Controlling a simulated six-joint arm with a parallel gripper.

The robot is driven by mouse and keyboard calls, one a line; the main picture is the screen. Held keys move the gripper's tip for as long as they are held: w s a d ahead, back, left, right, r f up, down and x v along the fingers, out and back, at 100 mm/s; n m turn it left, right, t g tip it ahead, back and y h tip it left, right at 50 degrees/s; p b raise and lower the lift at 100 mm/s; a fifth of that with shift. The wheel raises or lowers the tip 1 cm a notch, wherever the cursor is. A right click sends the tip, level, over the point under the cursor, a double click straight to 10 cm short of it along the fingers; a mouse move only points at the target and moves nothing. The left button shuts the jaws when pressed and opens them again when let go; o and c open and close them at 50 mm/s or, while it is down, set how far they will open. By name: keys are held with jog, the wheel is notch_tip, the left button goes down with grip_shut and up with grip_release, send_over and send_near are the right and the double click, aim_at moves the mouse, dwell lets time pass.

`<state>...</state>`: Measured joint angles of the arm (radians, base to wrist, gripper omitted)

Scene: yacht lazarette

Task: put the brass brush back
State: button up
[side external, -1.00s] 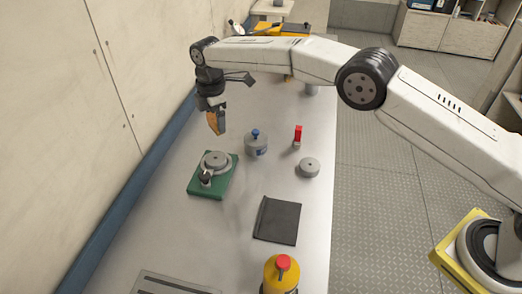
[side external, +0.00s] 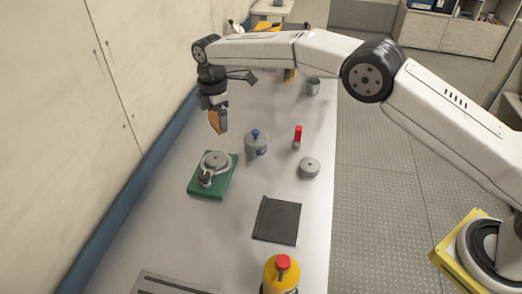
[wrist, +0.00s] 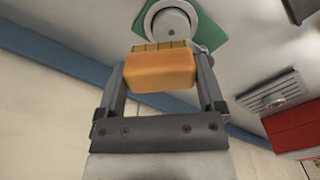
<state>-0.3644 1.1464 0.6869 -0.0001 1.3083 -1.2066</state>
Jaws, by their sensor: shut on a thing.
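The brass brush has an orange block (wrist: 160,72) with a row of tan-gold bristles (wrist: 158,47) along one edge in the wrist view. My gripper (side external: 216,112) is shut on it, one finger on each side of the block. In the side view the brush (side external: 219,123) hangs below my gripper, in the air above the bench near the blue-edged wall side. It is behind and above the green plate. A place where the brush belongs cannot be made out.
A green plate (side external: 225,184) carries a grey round fitting (side external: 214,161). A blue-knobbed grey pot (side external: 256,146), red-topped item (side external: 298,133), grey disc (side external: 309,167), dark flat pad (side external: 277,220) and yellow bottle (side external: 281,276) stand about. A grey cup (side external: 312,87) is farther back.

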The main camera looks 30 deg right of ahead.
jog(key=s+d, duration=0.3)
jog(key=s, duration=0.6)
jog(key=s+d, duration=0.4)
jog(key=s, duration=0.5)
jog(key=s+d, duration=0.4)
jog(key=s, duration=0.5)
jog(key=shift+d+r, duration=0.25)
jog(key=shift+w, duration=0.1)
jog(key=w+a+f, duration=0.1)
jog(key=w+f, duration=0.1)
jog(key=w, duration=0.2)
jog(key=w+a+f, duration=0.1)
jog(key=w+f, duration=0.2)
jog(key=w, duration=0.1)
jog(key=w+a+f, duration=0.1)
jog(key=w+f, duration=0.2)
jog(key=w, duration=0.1)
jog(key=shift+a+f, duration=0.1)
jog(key=shift+f, duration=0.1)
jog(key=shift+w+a+f, duration=0.1)
jog(key=shift+w+f, duration=0.35)
